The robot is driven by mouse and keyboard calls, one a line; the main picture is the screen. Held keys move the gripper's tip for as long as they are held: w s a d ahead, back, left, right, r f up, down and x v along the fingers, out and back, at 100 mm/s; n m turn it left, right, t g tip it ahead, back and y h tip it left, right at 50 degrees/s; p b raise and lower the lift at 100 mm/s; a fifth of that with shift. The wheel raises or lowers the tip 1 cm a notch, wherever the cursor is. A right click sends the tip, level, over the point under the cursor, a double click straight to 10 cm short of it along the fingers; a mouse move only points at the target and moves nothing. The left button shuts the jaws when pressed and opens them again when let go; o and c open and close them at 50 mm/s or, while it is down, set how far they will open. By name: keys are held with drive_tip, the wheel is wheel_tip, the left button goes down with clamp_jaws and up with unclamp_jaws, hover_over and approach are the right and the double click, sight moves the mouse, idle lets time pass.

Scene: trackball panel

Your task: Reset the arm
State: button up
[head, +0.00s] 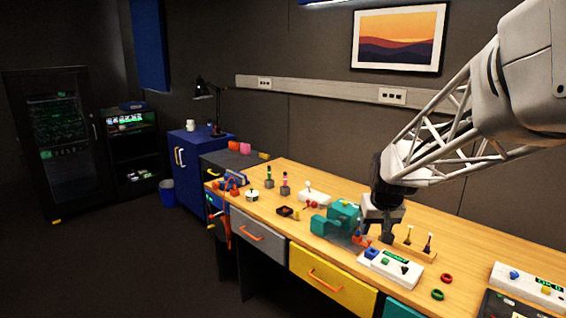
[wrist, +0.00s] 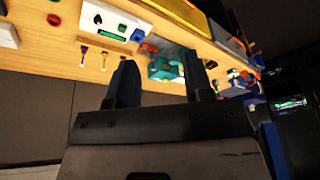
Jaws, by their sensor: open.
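My gripper (head: 376,232) is above the wooden bench (head: 462,262), towards its right half in the head view. In the wrist view, my gripper (wrist: 162,80) shows two dark fingers spread apart with nothing between them. A teal device (head: 337,217) stands just left of the gripper in the head view. It also shows beyond the fingers in the wrist view (wrist: 163,68). A white panel box (head: 390,267) with a green display lies in front of the gripper. No trackball can be made out clearly.
A wooden block with upright pegs (head: 414,250) stands just right of the gripper. A red ring (head: 446,278) and a green ring (head: 437,294) lie further right. Another white box (head: 528,284) is at the right end. Grey (head: 260,236) and yellow (head: 330,279) drawers face the front.

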drive_tip(key=s+a, duration=0.2)
drive_tip(key=s, duration=1.4)
drive_tip(key=s+a+r+g, duration=0.1)
drive_tip(key=s+a, duration=0.2)
drive_tip(key=s, duration=1.2)
drive_tip(key=shift+s, duration=0.4)
